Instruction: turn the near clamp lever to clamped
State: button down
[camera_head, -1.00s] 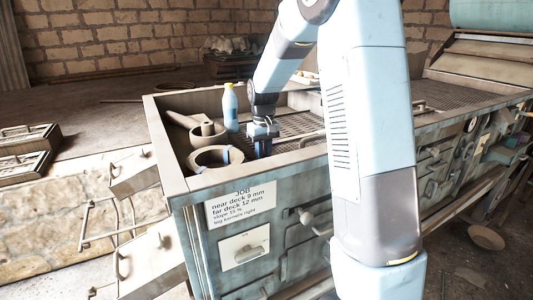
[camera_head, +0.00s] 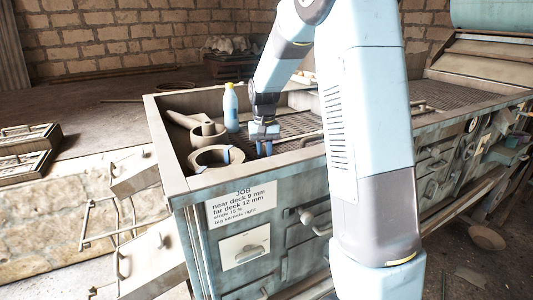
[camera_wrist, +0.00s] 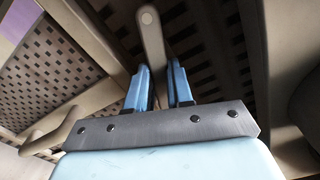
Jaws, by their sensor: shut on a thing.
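My gripper (camera_head: 264,152) is low inside the near end of the machine's open top, over the perforated deck. In the wrist view, its two blue fingers (camera_wrist: 158,85) are shut on a pale grey-brown bar with a rounded end, the near clamp lever (camera_wrist: 151,40). The lever's rounded end with a pale round spot extends beyond the fingertips. Its lower part is hidden between the fingers and behind the gripper plate. In the head view I cannot make the lever out at the gripper.
A blue bottle with a yellow cap (camera_head: 230,108) stands left of my gripper. A round ring-shaped part (camera_head: 215,157) lies in the near corner. The machine's raised rim (camera_head: 250,173) runs close in front. In the wrist view, a curved handle (camera_wrist: 52,135) is at left beside the perforated deck (camera_wrist: 50,75).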

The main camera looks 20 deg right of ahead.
jog(key=m, duration=1.1)
jog(key=shift+m, duration=0.3)
jog(key=shift+w+a+r+m, duration=0.1)
jog(key=shift+m, duration=0.8)
jog(key=shift+a, duration=0.1)
jog(key=c, duration=1.3)
grip_release()
jog(key=o, duration=0.3)
jog(key=shift+m, duration=0.3)
notch_tip(320, 180, up, 14)
jog(key=shift+f, duration=0.25)
